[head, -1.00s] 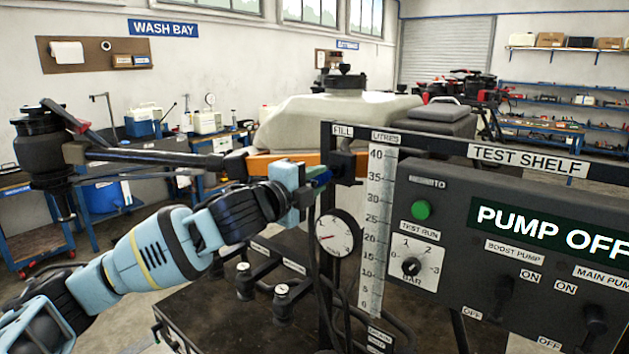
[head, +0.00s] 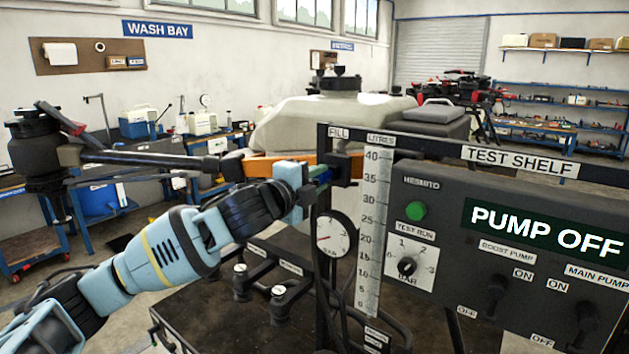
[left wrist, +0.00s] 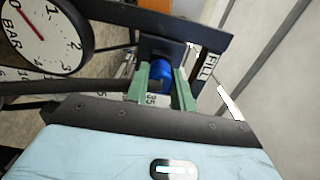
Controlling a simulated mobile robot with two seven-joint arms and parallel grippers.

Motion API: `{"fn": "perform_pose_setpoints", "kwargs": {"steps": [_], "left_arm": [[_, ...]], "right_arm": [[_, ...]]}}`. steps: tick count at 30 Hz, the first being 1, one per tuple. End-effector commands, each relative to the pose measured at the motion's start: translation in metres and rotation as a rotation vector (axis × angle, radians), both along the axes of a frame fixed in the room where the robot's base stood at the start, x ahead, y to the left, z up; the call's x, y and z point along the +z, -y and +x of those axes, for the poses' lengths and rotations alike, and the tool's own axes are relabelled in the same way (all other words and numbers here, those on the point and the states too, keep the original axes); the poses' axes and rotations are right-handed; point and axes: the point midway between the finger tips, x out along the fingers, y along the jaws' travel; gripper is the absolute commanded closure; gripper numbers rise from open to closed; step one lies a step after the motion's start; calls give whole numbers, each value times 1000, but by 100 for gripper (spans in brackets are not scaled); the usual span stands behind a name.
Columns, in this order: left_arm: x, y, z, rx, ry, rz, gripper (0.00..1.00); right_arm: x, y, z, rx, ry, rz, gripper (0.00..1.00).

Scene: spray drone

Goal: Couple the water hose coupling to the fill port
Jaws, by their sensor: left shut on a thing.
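The blue water hose coupling (left wrist: 160,77) sits between the green fingertips of my left gripper (left wrist: 163,88) in the left wrist view. My left gripper (head: 318,180) is shut on it. In the head view the coupling is mostly hidden by the gripper. The fill port (head: 345,166) is a black block under the FILL label on the test shelf frame. In the left wrist view its dark square plate (left wrist: 160,46) is directly in front of the coupling. They look touching or very close; I cannot tell whether the coupling is seated. My right gripper is not in view.
A pressure gauge (head: 335,233) and a litres scale (head: 371,225) stand beside the port. The control panel (head: 450,215), reading PUMP OFF, is to the right. The drone's pale tank (head: 300,128) and dark arm (head: 150,160) lie behind my left arm.

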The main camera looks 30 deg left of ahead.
Motion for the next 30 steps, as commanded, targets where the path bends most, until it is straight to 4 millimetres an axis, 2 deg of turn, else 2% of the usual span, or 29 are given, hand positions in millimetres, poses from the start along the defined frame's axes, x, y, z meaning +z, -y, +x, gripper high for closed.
{"fn": "perform_pose_setpoints", "kwargs": {"steps": [26,27,30], "left_arm": [[1,1,12,0,2,0,100],[1,1,12,0,2,0,73],[1,1,12,0,2,0,60]], "right_arm": [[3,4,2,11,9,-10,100],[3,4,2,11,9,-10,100],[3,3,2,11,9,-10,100]]}}
